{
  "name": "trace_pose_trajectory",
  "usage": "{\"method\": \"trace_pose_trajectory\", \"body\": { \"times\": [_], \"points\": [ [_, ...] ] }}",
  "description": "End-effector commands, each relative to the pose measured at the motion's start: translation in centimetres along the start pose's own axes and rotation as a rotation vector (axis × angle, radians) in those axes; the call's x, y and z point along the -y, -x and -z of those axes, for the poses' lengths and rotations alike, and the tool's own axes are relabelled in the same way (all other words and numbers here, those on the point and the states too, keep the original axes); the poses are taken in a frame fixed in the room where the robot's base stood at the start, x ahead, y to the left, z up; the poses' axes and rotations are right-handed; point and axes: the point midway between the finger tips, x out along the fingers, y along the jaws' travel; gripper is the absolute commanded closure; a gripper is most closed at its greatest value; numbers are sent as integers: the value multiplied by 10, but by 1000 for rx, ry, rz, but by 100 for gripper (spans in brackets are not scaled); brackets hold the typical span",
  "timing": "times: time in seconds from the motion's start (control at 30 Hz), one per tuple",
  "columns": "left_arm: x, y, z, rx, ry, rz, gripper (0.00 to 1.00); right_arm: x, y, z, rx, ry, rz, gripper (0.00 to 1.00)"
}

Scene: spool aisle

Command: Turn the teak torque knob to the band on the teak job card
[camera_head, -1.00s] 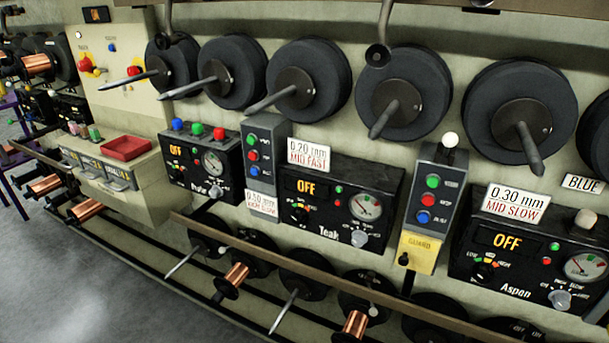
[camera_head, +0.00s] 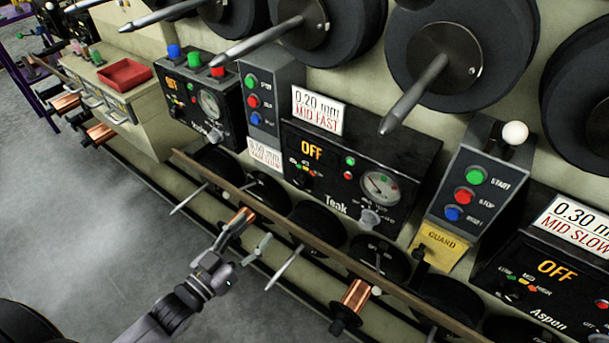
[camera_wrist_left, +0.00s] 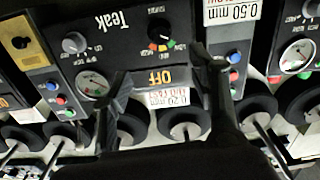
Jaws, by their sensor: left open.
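The black Teak panel (camera_head: 335,200) shows OFF on its display. Its torque knob (camera_head: 304,181), small and dark with coloured band marks, sits below the display; its pointer is too small to read here. In the left wrist view the panel is upside down, with the torque knob (camera_wrist_left: 160,32) at top centre. The teak job card (camera_head: 318,110) above the panel reads 0.20 mm MID FAST. My left gripper (camera_head: 246,244) is open and empty, low in front of the panel and apart from the knob. My right gripper is out of view.
A grey knob (camera_head: 370,218) and a gauge (camera_head: 381,187) are on the panel's right. A button box (camera_head: 472,195) with a yellow guard (camera_head: 436,245) stands beside it. A long rail (camera_head: 300,250) and copper spools run below. Large spools with projecting spindles hang above.

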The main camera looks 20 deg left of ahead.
Motion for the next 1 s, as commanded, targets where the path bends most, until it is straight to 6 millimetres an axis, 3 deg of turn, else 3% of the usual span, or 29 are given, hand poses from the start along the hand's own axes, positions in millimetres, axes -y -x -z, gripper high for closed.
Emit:
{"method": "trace_pose_trajectory", "body": {
  "times": [0.17, 0.3, 0.7, 1.0],
  "points": [
    [0, -19, 3, -6, 1, -2, 46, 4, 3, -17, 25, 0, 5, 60],
    [0, -47, 4, -8, -1, -1, 46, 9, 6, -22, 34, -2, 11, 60],
    [0, -133, 3, -4, 0, 0, 46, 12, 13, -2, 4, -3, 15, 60],
    [0, -169, 1, -2, -1, -1, 46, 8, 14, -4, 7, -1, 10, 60]
  ]
}}
